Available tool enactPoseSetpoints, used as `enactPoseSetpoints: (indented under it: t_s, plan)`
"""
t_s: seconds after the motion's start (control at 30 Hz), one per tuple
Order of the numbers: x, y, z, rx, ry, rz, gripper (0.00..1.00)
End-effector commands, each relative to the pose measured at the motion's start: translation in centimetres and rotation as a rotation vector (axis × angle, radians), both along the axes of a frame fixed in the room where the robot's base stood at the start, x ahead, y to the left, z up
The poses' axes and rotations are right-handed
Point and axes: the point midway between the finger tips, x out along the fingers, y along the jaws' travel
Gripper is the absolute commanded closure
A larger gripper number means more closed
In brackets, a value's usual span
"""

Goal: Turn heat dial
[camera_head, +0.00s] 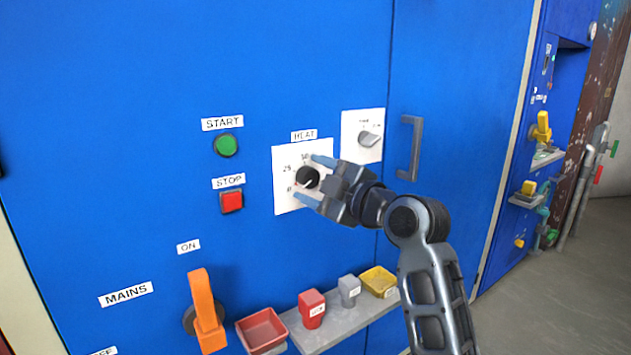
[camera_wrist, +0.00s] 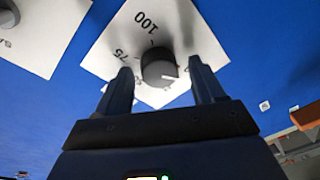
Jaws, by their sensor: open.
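The heat dial (camera_head: 307,177) is a round black knob on a white plate (camera_head: 287,203) under a HEAT label on the blue cabinet. In the head view 0, 25 and 50 show on the left and top of its scale. My gripper (camera_head: 312,178) is open, with one finger above and one below the knob. In the wrist view the knob (camera_wrist: 158,66) shows between the two fingers, with a gap on each side. A white line shows on its edge. The 75 and 100 marks also show there. The right of the plate is hidden by my gripper in the head view.
A second plate with a grey knob (camera_head: 369,139) is close at the upper right, beside a door handle (camera_head: 410,147). Green START (camera_head: 226,145) and red STOP (camera_head: 231,201) buttons are left. An orange mains lever (camera_head: 205,310) and a shelf (camera_head: 337,325) with small containers are below.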

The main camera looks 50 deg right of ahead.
Motion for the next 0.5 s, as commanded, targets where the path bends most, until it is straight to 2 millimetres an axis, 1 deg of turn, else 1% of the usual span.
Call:
enactPoseSetpoints:
  t_s: [0.17, 0.27, 0.5]
  plan:
    - [-0.6, 0.0, 0.0, 0.000, 0.000, -0.001, 0.32]
    - [-1.9, 0.2, 0.0, 0.000, 0.000, -0.002, 0.32]
    - [-5.8, 0.9, 0.0, 0.000, 0.002, -0.003, 0.32]
